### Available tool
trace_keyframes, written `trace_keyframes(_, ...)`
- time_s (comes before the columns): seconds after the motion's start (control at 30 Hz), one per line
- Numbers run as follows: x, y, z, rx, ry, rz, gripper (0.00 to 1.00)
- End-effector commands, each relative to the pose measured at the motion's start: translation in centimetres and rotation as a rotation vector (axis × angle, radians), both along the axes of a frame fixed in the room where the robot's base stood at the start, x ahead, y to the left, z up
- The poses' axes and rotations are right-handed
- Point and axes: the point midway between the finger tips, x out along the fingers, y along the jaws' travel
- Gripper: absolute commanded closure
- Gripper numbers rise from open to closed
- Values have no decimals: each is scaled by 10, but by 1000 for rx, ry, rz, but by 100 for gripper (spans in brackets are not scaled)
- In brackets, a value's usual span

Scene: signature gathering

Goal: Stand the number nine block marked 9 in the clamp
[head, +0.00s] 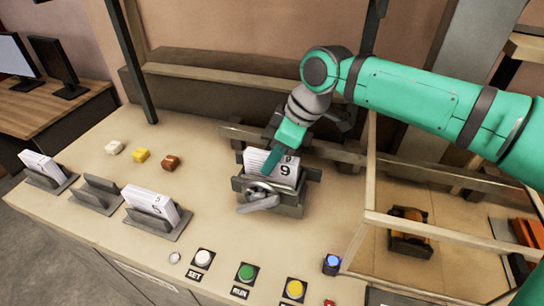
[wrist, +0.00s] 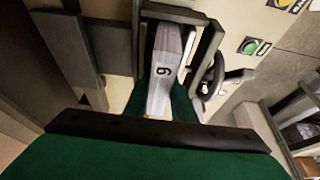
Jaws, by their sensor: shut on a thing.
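The white block marked 9 (head: 285,171) stands between the jaws of the dark grey clamp (head: 288,205), with its number facing the front. A handle (head: 262,195) shows on the clamp's front. My gripper (head: 278,150) reaches down from behind and is shut on the block's upper left part. I cannot tell whether the block touches the clamp's floor.
White blocks stand in holders at the left (head: 42,166) and centre left (head: 152,205), with an empty holder (head: 97,194) between them. White, green (head: 246,273) and yellow buttons line the front edge. A wooden frame (head: 440,228) stands at the right. Small white, yellow and brown pieces (head: 141,155) lie behind.

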Motion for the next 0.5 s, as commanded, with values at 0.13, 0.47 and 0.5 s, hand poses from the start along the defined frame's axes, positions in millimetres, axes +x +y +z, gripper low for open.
trace_keyframes(0.13, 0, 0, 0, 0, -1, 0, 58)
trace_keyframes(0.47, 0, 0, 1, -1, -1, 1, 58)
trace_keyframes(0.5, 0, 0, 2, -1, -1, 1, 58)
